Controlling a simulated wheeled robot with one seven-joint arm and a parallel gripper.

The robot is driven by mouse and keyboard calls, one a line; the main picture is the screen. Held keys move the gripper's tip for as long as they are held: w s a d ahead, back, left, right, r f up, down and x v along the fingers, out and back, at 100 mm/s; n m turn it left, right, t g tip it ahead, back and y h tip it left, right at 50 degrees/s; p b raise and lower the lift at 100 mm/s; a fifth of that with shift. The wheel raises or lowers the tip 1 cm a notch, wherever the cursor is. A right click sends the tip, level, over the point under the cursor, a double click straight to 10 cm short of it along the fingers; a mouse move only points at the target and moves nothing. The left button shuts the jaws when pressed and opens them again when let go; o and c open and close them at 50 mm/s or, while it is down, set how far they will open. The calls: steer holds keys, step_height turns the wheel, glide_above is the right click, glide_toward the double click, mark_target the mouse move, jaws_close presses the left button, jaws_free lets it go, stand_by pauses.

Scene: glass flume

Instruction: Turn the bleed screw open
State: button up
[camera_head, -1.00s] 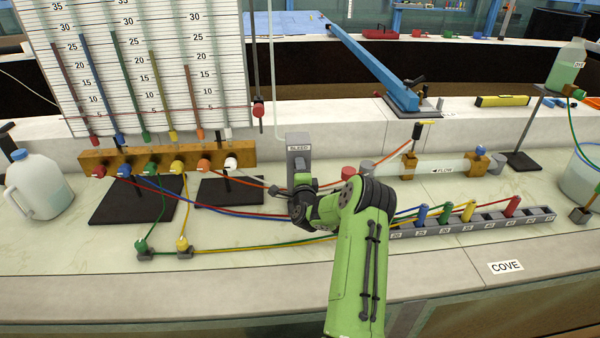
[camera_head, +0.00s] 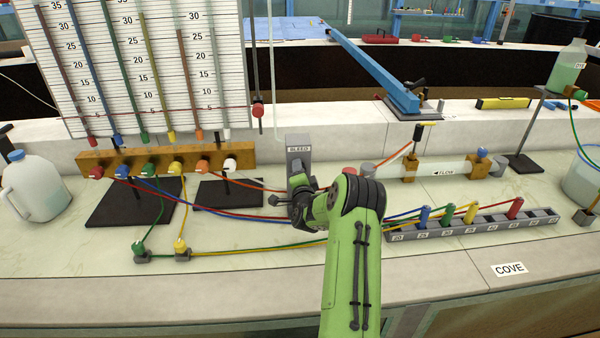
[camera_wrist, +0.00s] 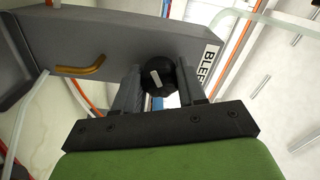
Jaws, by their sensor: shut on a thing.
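The grey bleed block (camera_head: 298,147), labelled BLEED, stands upright on the bench behind my gripper in the head view. In the wrist view the block (camera_wrist: 110,42) runs across the top, with its label at the right. The bleed screw is a round black knob (camera_wrist: 160,76) with a pale mark on its face. My gripper (camera_wrist: 158,92) is shut on this knob, one finger on each side. In the head view my arm hides the knob and most of the fingers. A bent brass spout (camera_wrist: 82,68) sticks out of the block left of the fingers.
A wooden manifold (camera_head: 165,160) with coloured valves stands left of the block. A clear flow tube (camera_head: 445,168) and a grey numbered rack (camera_head: 475,225) with coloured plugs lie to the right. Coloured hoses cross the bench near my arm.

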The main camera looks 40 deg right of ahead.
steer(key=shift+a, duration=0.1)
steer(key=o, duration=1)
steer(key=shift+w, duration=0.1)
steer(key=shift+o, duration=0.2)
steer(key=b+v, duration=0.9)
steer(key=v, duration=0.6)
steer(key=shift+s+a, duration=0.2)
steer(key=shift+s, duration=0.15)
